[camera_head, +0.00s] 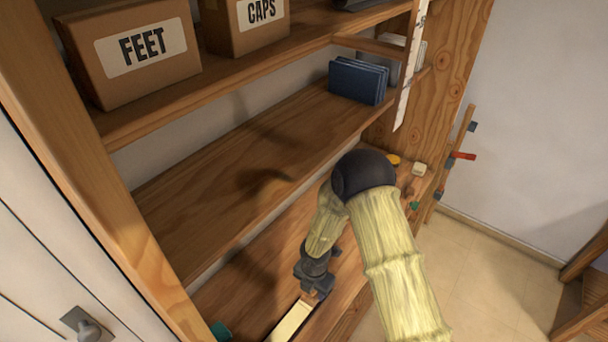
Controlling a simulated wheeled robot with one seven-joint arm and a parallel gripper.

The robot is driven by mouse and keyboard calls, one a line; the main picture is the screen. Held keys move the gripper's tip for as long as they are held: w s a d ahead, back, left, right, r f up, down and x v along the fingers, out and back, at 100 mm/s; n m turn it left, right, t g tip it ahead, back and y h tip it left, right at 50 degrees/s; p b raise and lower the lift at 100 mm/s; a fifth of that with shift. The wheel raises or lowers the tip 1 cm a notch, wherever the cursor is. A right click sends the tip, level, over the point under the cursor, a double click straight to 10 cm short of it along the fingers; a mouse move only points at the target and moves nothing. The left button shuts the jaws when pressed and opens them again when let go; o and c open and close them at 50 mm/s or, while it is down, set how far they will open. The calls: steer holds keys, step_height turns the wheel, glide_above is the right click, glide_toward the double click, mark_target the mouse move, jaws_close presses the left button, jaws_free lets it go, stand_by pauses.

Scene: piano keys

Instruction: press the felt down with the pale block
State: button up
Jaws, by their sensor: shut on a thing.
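My gripper (312,291), dark grey and pointing down, is low over the lower shelf at the front. It is shut on a small light-brown wooden block, the pale block (311,298), mostly covered by the fingers. Just below it in the picture lies a long pale strip (290,323), like a piano key, running to the bottom edge. The block is at the strip's far end; I cannot tell whether they touch. I cannot make out the felt.
My arm covers part of the lower shelf (237,290). A cream cube (419,169) and a yellow round thing (393,160) lie at its far end. Dark blue books (357,81) stand on the middle shelf. A teal piece (220,331) is at the lower left. The middle shelf is mostly bare.

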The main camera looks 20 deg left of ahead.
steer(key=shift+f, duration=0.4)
steer(key=shift+f+b, duration=0.15)
steer(key=shift+b, duration=0.2)
stand_by(2.6)
steer(key=shift+s+d+r+p, duration=0.1)
steer(key=shift+s+r+p, duration=0.05)
steer(key=shift+r+p, duration=1.75)
steer(key=shift+s+d+r+p, duration=0.15)
steer(key=shift+r+p, duration=1.05)
steer(key=shift+r, duration=1.25)
steer(key=shift+w+f, duration=0.1)
